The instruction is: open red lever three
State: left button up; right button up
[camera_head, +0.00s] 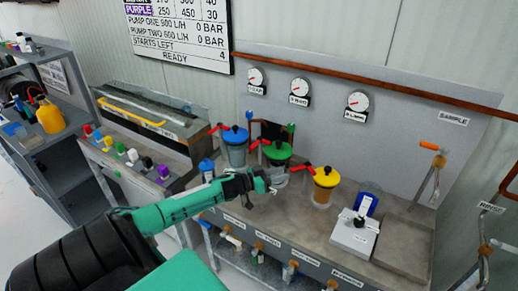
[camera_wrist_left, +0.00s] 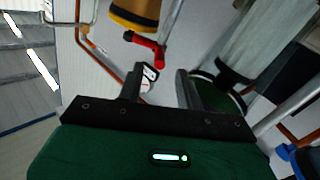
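Three lidded pots stand in a row on the bench, each with a red lever at its upper left: the blue-lidded pot (camera_head: 236,136), the green-lidded pot (camera_head: 278,151) and the yellow-lidded pot (camera_head: 325,178). The yellow pot's red lever (camera_head: 309,168) is the rightmost; I cannot read a number on any of them. My left gripper (camera_head: 276,181) is in front of the green pot and left of the yellow one. In the wrist view its two fingers (camera_wrist_left: 160,90) are apart with nothing held. A red lever (camera_wrist_left: 147,47) by a yellow part lies beyond the fingertips, apart from them.
Three gauges (camera_head: 300,88) hang on the back panel. A white box (camera_head: 353,236) and a blue-topped container (camera_head: 369,197) stand right of the yellow pot. Several small taps (camera_head: 260,247) line the bench front. Coloured knobs (camera_head: 121,149) sit on the left bench.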

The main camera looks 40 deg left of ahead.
pick_arm(q)
jog(key=b+v, duration=0.1)
jog(key=v, duration=0.7)
jog(key=shift+s, duration=0.1)
